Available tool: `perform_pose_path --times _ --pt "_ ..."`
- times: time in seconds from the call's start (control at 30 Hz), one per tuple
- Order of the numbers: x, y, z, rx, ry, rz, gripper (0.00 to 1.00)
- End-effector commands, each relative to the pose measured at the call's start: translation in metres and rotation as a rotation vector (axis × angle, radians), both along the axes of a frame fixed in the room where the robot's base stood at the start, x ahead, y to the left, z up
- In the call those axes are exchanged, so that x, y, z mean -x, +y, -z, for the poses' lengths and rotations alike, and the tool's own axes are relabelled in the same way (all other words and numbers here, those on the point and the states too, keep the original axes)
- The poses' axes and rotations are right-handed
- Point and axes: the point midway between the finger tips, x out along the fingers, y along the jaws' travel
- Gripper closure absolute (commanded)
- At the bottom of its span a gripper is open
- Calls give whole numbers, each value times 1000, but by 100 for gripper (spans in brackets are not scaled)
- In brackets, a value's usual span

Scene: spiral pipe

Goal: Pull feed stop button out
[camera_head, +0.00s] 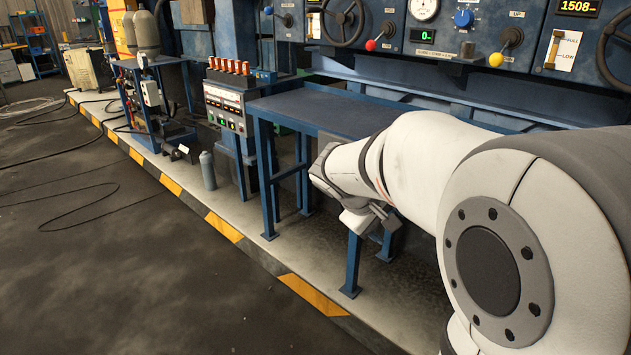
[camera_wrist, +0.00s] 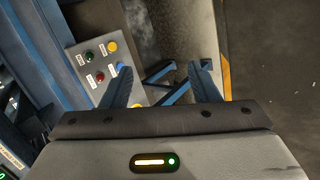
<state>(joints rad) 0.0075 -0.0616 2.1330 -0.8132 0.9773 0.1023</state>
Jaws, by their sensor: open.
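In the wrist view, a light grey button panel (camera_wrist: 118,58) lies at the upper left. It carries a green button (camera_wrist: 88,56), a red button (camera_wrist: 99,77), a yellow button (camera_wrist: 112,46) and a blue button (camera_wrist: 121,67). Another yellow button (camera_wrist: 137,105) shows lower down, close to my left finger. The labels are too small to read, so I cannot tell which is the feed stop button. My gripper (camera_wrist: 160,68) is open, with nothing between its fingers. The left finger covers part of the panel. In the head view, my gripper (camera_head: 370,218) is beside the blue table.
A blue table (camera_head: 320,108) stands behind my arm in the head view. A control box (camera_head: 226,108) with red-topped parts is to its left. A console with levers and a blue knob (camera_head: 464,19) runs along the back. The floor (camera_head: 110,260) at left is mostly open, with cables.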

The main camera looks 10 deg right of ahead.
Motion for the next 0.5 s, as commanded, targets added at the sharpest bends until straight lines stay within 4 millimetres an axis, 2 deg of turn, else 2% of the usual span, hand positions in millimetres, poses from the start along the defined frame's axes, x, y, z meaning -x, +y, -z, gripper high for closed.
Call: perform_pose_path --times 0.03,0.23,0.4,0.5 --pt "-26 -11 32 88 10 -34 45" --pt "-128 -43 68 449 7 -176 45" --pt "-205 -48 96 712 -16 -293 45" --pt "-237 -46 107 824 -31 -345 45"
